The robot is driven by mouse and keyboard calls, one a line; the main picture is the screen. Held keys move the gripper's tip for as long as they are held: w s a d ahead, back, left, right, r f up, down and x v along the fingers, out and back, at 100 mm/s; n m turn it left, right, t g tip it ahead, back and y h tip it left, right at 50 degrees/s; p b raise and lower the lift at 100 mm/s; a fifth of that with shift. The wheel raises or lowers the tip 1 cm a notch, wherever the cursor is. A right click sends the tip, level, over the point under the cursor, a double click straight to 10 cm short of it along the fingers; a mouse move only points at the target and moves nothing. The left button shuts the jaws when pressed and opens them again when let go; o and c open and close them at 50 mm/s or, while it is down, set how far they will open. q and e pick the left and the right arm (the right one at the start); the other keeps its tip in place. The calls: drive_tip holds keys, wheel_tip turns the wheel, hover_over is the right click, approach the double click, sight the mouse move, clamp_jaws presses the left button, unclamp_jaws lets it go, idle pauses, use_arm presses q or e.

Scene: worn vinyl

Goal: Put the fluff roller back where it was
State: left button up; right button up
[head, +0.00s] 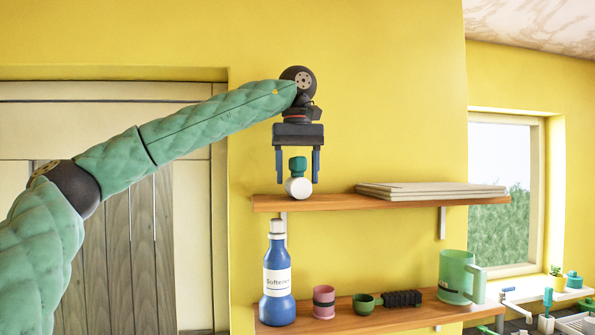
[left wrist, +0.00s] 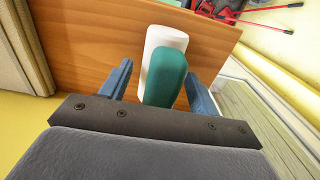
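The fluff roller (head: 298,187), a white roller with a green handle, is at the left end of the upper wooden shelf (head: 345,202) and appears to rest on it. Its handle points up toward my left gripper (head: 298,181). The gripper points down from above, its two blue fingers open on either side of the roller. In the left wrist view the green handle (left wrist: 165,76) lies between the spread fingers (left wrist: 160,82), with gaps on both sides. The white roller part (left wrist: 166,37) shows beyond it over the wood. My right gripper is not in view.
A stack of flat boards (head: 430,190) lies on the upper shelf, to the right. The lower shelf (head: 400,318) holds a blue softener bottle (head: 278,285), a pink cup (head: 324,302), a green cup (head: 364,304), a dark brush (head: 402,298) and a green jug (head: 456,276).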

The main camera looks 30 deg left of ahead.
use_arm(q)
drive_tip(key=shift+s+d+r, duration=0.1)
drive_tip(key=shift+r, duration=0.05)
drive_tip(key=shift+r, duration=0.15)
drive_tip(key=shift+r+b, duration=0.35)
drive_tip(key=shift+r, duration=5.55)
